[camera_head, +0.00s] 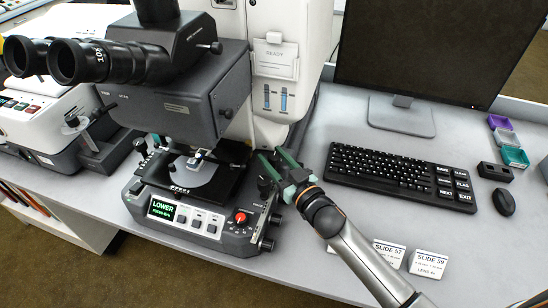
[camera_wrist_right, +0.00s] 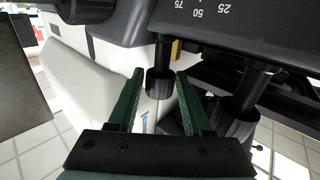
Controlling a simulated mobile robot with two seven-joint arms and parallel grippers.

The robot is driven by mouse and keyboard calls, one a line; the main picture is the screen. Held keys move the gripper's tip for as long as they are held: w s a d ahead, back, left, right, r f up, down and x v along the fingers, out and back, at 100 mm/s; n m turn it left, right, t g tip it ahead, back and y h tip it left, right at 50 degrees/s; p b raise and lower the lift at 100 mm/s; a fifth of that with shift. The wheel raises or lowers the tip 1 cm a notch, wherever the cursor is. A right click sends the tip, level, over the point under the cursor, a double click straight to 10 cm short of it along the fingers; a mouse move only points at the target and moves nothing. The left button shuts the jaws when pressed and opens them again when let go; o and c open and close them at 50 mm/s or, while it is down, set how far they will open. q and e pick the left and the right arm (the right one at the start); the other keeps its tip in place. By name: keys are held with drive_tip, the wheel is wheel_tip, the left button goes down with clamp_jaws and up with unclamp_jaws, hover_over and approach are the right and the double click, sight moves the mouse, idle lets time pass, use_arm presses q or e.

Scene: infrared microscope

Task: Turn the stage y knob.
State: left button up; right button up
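The infrared microscope (camera_head: 185,95) stands at the left of the bench, with its black stage (camera_head: 228,160) above the base. My right gripper (camera_head: 275,158) is at the stage's right side, and it also shows in the right wrist view (camera_wrist_right: 160,76). Its green fingers are open. In the wrist view a dark ribbed knob (camera_wrist_right: 160,84) on a vertical shaft under the stage shows between the fingertips, with gaps at both sides. A second, larger knob (camera_wrist_right: 236,118) hangs right of the fingers. No label tells which is the y knob. My left gripper is out of view.
The base's control panel (camera_head: 195,222) has a lit display and a red-topped dial (camera_head: 240,217) close below the gripper. A keyboard (camera_head: 400,172), monitor (camera_head: 430,45), mouse (camera_head: 503,202) and slide cards (camera_head: 429,264) are to the right. Bare bench lies left of the keyboard.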

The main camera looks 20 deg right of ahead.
clamp_jaws()
drive_tip(key=shift+r+n+y+p, duration=0.15)
drive_tip(key=shift+n+y+p, duration=0.35)
drive_tip(key=shift+y+p, duration=0.15)
drive_tip(key=shift+n+g+y+p, duration=0.5)
drive_tip(key=shift+n+g+y, duration=0.2)
drive_tip(key=shift+y, duration=0.25)
drive_tip(key=shift+n+g+y, duration=0.5)
drive_tip(key=shift+n+y, duration=0.1)
drive_tip(key=shift+y, duration=0.3)
drive_tip(key=shift+n+g+y, duration=0.7)
drive_tip(key=shift+y, duration=0.2)
